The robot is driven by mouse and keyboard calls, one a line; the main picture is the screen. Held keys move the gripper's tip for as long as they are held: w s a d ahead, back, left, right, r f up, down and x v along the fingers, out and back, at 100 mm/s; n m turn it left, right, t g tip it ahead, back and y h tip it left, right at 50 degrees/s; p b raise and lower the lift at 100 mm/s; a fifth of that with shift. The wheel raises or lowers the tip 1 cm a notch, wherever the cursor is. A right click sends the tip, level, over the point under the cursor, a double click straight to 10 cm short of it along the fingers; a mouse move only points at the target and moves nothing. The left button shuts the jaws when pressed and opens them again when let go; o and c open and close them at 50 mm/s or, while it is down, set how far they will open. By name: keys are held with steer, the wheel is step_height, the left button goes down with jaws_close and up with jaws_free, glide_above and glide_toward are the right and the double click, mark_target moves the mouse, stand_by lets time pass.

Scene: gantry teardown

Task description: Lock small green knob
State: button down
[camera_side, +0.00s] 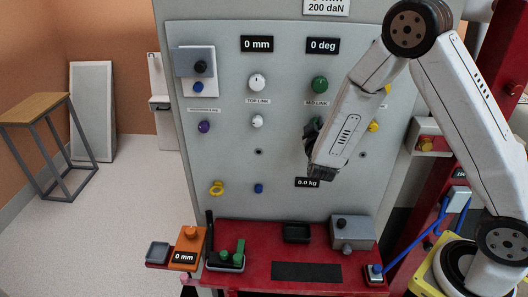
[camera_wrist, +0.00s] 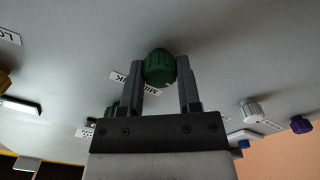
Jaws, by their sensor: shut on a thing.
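The small green knob (camera_wrist: 160,67) sits on the grey panel, in the second row below the MID LINK label (camera_side: 317,103). In the wrist view it is between the two fingers of my gripper (camera_wrist: 161,82), which is shut on it from both sides. In the side view my gripper (camera_side: 312,130) is at the panel, mostly hidden behind my own wrist, so the small knob is largely covered there. The larger green knob (camera_side: 320,84) is above the label; in the wrist view it shows partly beside the left finger (camera_wrist: 110,112).
A small white knob (camera_side: 257,121) and a purple knob (camera_side: 204,127) are left in the same row, a yellow knob (camera_side: 374,126) to the right. A larger white knob (camera_side: 257,82) is above. A red bench (camera_side: 250,278) with a grey box (camera_side: 352,233) stands below.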

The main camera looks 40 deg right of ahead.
steer(key=shift+n, duration=0.5)
steer(key=shift+c, duration=1.5)
jaws_free()
steer(key=shift+s+a, duration=0.1)
steer(key=shift+a, duration=0.05)
steer(key=v, duration=0.7)
steer(key=shift+s+a, duration=0.2)
